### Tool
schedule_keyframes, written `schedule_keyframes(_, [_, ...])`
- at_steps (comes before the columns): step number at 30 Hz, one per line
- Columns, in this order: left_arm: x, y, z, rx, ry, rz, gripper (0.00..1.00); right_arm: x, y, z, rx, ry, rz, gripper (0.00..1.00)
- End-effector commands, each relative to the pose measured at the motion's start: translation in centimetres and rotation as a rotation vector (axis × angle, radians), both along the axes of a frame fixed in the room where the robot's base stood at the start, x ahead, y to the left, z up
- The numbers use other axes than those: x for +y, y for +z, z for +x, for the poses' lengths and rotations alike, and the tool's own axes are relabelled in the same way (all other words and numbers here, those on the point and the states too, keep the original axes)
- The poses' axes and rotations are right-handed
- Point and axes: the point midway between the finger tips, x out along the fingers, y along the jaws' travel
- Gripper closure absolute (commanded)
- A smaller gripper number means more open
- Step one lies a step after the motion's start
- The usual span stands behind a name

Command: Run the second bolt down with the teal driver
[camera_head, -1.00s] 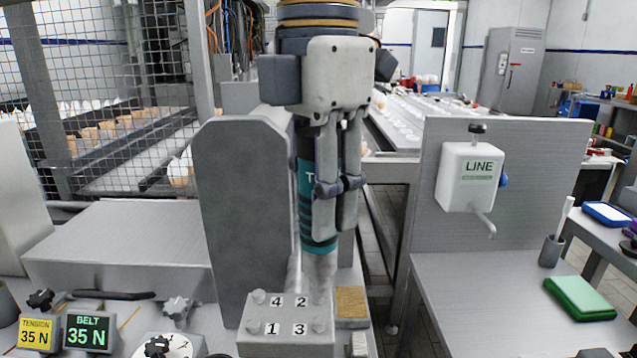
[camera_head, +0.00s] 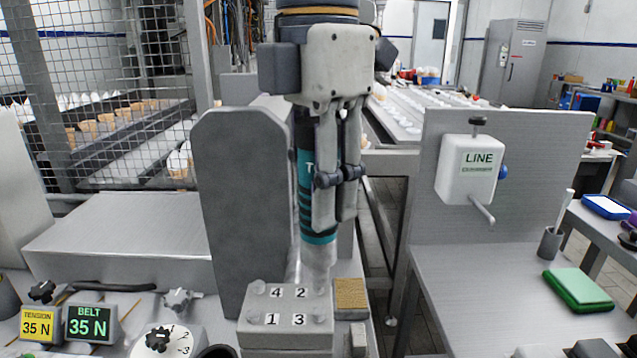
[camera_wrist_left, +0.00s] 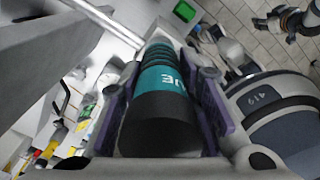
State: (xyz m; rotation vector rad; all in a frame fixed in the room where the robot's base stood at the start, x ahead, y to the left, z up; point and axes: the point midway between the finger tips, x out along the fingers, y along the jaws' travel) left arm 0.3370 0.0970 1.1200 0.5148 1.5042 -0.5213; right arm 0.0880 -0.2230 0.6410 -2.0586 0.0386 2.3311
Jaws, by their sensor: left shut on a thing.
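The teal driver (camera_head: 305,175), black with teal bands, stands upright above the numbered block (camera_head: 287,337). My left gripper (camera_head: 334,215) is shut on its body from above. In the left wrist view the driver (camera_wrist_left: 160,85) lies between the two finger pads. Its pale lower end comes down at the bolt by the number 2, at the block's far right corner, and hides most of that bolt. I cannot tell how deep the bolt sits. Bolt heads show by numbers 4 (camera_head: 258,287), 1 (camera_head: 255,317) and 3 (camera_head: 319,315). My right gripper is not in view.
A tall grey plate (camera_head: 240,200) stands close left of the driver. Tension and belt displays (camera_head: 88,322) and a dial (camera_head: 160,340) are at the lower left. A LINE box (camera_head: 470,170) is on a panel at right, above a bench with a green pad (camera_head: 578,290).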

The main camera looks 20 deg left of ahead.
Motion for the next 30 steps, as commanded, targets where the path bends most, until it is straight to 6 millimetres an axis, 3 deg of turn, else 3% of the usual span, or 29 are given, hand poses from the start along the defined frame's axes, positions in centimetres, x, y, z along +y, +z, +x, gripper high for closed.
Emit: schedule_keyframes(30, [0.0,-1.3,0.0,-0.002,0.0,-0.001,1.0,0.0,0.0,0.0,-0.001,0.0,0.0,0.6])
